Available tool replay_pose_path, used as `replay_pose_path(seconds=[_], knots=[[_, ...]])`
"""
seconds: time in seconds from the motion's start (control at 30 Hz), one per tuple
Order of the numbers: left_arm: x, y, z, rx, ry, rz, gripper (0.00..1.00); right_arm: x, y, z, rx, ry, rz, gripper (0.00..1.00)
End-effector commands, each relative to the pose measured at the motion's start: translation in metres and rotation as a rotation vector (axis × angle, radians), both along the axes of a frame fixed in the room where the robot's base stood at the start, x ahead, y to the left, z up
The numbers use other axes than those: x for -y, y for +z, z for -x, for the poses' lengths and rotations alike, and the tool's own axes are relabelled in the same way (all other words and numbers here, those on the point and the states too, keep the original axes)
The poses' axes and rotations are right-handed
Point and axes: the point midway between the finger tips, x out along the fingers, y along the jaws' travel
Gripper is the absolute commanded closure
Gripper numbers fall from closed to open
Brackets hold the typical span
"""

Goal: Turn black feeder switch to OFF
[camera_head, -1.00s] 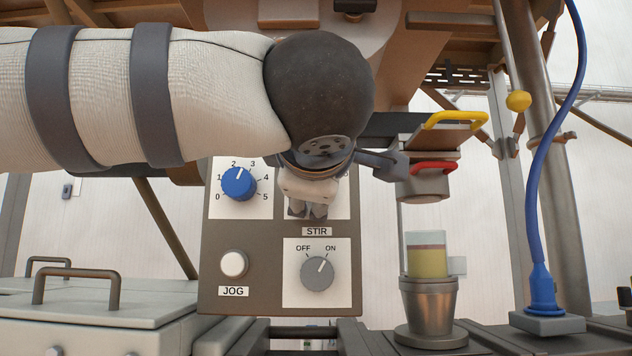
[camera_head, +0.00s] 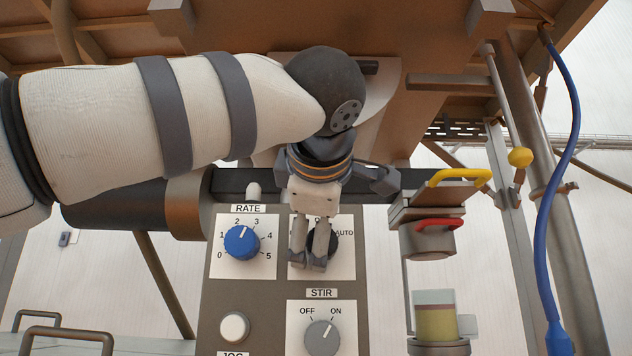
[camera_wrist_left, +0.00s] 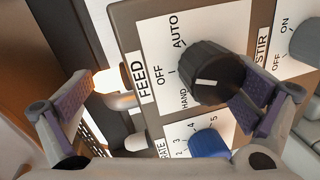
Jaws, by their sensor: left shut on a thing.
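The black feeder switch (camera_head: 325,246) is a round knob on the FEED plate, partly hidden behind my left gripper's fingers in the head view. In the left wrist view the knob (camera_wrist_left: 205,75) shows a short white mark, with HAND, OFF and AUTO printed around it. I cannot tell exactly which label the mark points at. My left gripper (camera_head: 309,258) is at the knob, pointing down along the panel, and is shut on it. In the left wrist view one finger of the gripper (camera_wrist_left: 168,103) overlaps the knob's right edge. My right gripper is not in view.
The blue RATE knob (camera_head: 241,242) is just left of the switch. The grey STIR knob (camera_head: 321,338) and white JOG button (camera_head: 234,327) are below. A cup of yellow material (camera_head: 436,315) and a red-handled part (camera_head: 428,240) stand to the right.

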Motion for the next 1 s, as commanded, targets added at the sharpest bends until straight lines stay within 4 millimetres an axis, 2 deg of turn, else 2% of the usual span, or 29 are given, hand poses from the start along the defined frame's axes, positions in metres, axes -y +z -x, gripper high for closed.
replay_pose_path(seconds=[0.03,0.47,0.6,1.0], knots=[[-0.003,0.032,0.024,0.055,0.0,0.016,0.22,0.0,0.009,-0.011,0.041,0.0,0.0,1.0],[-0.001,0.027,0.054,0.05,-0.004,0.013,0.34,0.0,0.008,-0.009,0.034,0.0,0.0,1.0],[-0.001,0.026,0.066,0.047,-0.005,0.012,0.46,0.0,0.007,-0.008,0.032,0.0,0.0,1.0],[0.0,0.01,0.09,0.017,-0.002,0.002,0.46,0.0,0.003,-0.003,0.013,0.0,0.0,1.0]])
